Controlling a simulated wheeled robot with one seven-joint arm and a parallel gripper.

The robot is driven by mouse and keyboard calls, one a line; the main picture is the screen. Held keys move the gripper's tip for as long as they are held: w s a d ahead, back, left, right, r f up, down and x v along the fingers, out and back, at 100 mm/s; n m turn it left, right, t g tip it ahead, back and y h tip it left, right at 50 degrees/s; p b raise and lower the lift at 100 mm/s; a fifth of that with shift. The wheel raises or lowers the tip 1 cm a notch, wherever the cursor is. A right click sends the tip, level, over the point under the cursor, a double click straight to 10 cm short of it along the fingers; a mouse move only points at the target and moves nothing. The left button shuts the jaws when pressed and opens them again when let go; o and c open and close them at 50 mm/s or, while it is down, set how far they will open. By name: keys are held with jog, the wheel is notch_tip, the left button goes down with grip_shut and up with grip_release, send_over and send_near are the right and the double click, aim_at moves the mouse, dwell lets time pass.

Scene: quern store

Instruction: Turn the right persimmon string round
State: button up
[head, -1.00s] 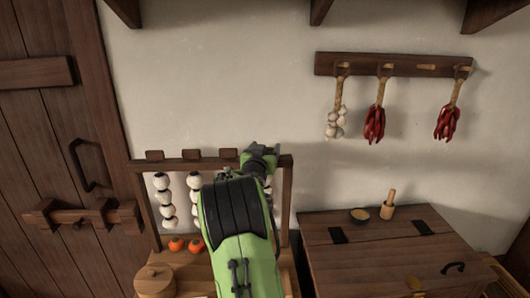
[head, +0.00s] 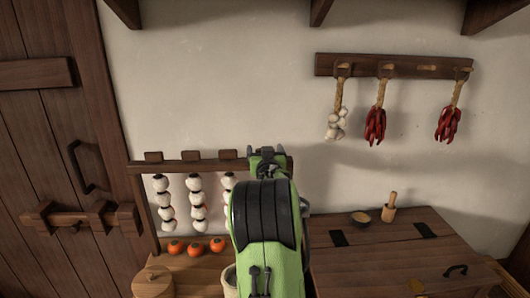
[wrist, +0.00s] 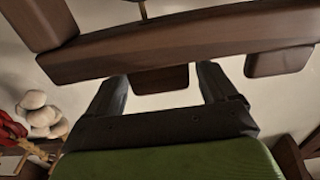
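Strings of pale, white-dusted persimmons hang from a wooden rack (head: 205,167): a left one (head: 164,198), one beside it (head: 196,203) and a third (head: 228,185) partly behind my arm. Any string farther right is hidden by my arm. My gripper (head: 265,151) is at the rack's top rail, near its right end. In the wrist view its two fingers are spread and empty, with a dark wooden tab (wrist: 160,78) showing between them under the rail (wrist: 190,40). No persimmon shows between the fingers.
Several orange persimmons (head: 196,249) lie on the bench below, by a lidded round box (head: 153,281). Garlic (head: 336,122) and red chillies (head: 375,125) hang on the wall.

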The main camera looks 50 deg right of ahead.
jog(key=b+v, duration=0.4)
jog(key=v, duration=1.1)
jog(key=shift+s+a, duration=0.2)
jog(key=shift+s, duration=0.1)
jog(key=w+a+f+n+y, duration=0.2)
jog(key=a+y, duration=0.2)
jog(key=a, duration=0.4)
jog(key=w+a+f+n+y, duration=0.15)
jog(key=a+y, duration=0.25)
jog(key=a, duration=0.4)
jog(key=s+a+f+n+g+y, duration=0.2)
jog(key=s+a+f+n+g, duration=0.1)
jog(key=s+a, duration=0.5)
jog(key=s+a+f+n+g+y, duration=0.3)
jog(key=s+a+f, duration=0.3)
jog(key=a, duration=0.5)
jog(key=shift+s, duration=0.95)
